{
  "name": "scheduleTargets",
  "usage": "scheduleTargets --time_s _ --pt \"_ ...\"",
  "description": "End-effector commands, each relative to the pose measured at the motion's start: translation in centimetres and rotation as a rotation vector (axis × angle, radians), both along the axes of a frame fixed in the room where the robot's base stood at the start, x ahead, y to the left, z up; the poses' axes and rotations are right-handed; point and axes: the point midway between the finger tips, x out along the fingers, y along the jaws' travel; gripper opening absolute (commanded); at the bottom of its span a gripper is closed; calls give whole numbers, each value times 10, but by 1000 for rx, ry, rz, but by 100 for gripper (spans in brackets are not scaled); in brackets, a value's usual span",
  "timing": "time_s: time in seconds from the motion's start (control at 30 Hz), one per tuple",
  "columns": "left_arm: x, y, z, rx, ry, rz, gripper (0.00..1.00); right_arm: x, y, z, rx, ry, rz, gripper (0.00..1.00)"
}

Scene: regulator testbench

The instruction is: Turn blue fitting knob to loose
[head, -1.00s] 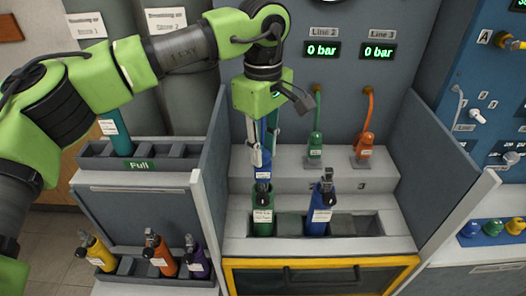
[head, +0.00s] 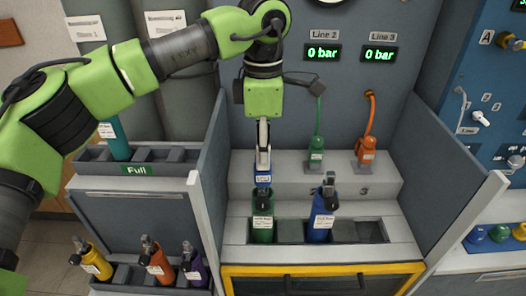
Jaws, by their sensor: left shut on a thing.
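Whether the fitting touches the green cylinder I cannot tell. My right gripper is not in view.
A blue cylinder (head: 323,222) stands upright in the same rack, with empty slots beside it. Green (head: 316,155) and orange (head: 366,152) fittings with hoses stand to the right. Grey side panels (head: 447,172) flank the bay. Displays for Line 2 and Line 3 read 0 bar.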

Motion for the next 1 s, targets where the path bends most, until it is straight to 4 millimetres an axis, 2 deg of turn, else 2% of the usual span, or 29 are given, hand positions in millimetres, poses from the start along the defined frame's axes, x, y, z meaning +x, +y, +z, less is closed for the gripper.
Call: scheduleTargets --time_s 0.57,0.6,0.63,1.0 --pt "0 0 0 0 0 31 0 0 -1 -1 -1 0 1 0" --pt "0 0 0 0 0 30 30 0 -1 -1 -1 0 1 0" --pt "0 0 0 0 0 30 37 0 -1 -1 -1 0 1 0" --pt "0 0 2 0 0 30 39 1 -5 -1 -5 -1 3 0"
